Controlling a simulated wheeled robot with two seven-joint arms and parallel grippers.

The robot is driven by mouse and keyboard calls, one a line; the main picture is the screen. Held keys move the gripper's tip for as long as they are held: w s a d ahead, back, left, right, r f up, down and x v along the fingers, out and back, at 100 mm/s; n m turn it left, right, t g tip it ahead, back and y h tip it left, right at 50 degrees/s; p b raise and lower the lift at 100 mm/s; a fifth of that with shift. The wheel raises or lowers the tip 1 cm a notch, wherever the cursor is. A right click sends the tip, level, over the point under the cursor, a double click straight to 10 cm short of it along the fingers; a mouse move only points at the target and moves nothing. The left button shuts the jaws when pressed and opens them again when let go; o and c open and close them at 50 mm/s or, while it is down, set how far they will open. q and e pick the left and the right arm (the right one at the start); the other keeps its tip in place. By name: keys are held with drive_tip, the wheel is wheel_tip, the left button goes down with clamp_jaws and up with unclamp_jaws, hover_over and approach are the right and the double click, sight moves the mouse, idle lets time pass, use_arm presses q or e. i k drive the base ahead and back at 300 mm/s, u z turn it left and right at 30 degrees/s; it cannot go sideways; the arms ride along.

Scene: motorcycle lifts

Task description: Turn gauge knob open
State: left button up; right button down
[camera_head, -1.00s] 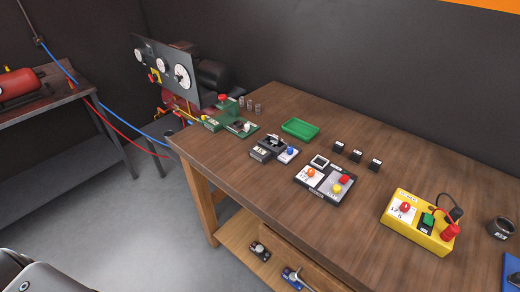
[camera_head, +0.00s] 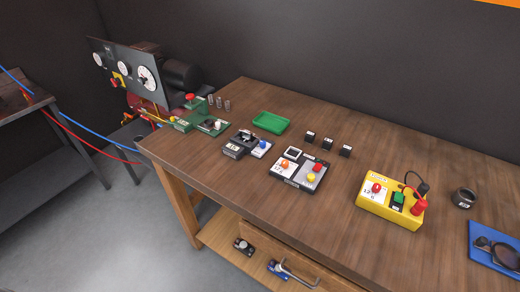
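A dark upright gauge panel (camera_head: 125,70) stands at the back left, beyond the left end of the workbench. It carries several white round dials; the largest dial (camera_head: 147,78) is at its right. A small red and yellow fitting (camera_head: 119,80), possibly a knob, sits below the dials; its setting is too small to tell. Neither of my grippers shows in the head view.
The wooden workbench (camera_head: 230,185) holds a green fixture (camera_head: 190,122), a green tray (camera_head: 271,122), a black button panel (camera_head: 298,172), a yellow box (camera_head: 389,204) and a blue mat (camera_head: 487,246). Red and blue hoses cross at left. Grey floor is clear at lower left.

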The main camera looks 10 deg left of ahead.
sight(262, 144)
drive_tip(key=z, duration=2.75)
drive_tip(key=k, duration=0.9)
drive_tip(key=u, duration=1.35)
